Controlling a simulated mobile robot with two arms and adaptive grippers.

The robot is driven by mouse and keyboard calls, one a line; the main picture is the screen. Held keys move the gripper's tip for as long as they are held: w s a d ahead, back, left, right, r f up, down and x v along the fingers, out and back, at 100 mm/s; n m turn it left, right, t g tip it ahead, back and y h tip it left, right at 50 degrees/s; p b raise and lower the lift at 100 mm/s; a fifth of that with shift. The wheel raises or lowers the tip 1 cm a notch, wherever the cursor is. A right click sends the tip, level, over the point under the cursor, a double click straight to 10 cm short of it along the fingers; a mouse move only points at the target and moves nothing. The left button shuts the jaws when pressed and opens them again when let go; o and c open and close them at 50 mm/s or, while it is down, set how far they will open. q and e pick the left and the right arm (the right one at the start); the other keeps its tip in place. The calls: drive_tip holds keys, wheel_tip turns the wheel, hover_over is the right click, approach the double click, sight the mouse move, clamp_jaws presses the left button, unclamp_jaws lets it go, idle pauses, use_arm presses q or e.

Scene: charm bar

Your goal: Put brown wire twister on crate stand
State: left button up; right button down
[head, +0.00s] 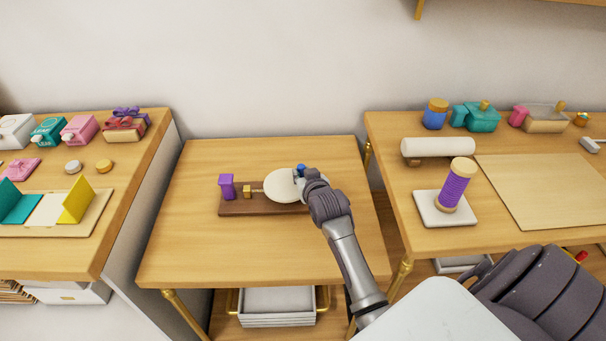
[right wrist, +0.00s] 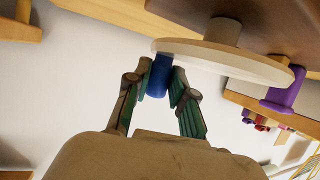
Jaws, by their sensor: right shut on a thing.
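The brown wire twister (head: 262,207) lies on the wooden top of the middle table (head: 230,255), which has a crate below it and looks like the crate stand. The twister has a brown base, a purple block at its left end, a round cream disc and a blue handle. My right gripper (head: 300,175) is at the disc's right side. In the right wrist view, my right gripper (right wrist: 160,85) is shut on the blue handle (right wrist: 158,78), which stands out from the disc (right wrist: 225,62). My left gripper is not in view.
A white crate (head: 277,307) sits below the middle table. The right table (head: 405,220) holds a purple spool (head: 455,187), a white roll (head: 438,147) and a wooden board (head: 540,190). The left table (head: 75,255) holds boxes and a folder. The middle table's front is clear.

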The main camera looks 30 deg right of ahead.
drive_tip(key=c, duration=1)
unclamp_jaws()
drive_tip(key=v, duration=1.2)
drive_tip(key=shift+r, duration=0.1)
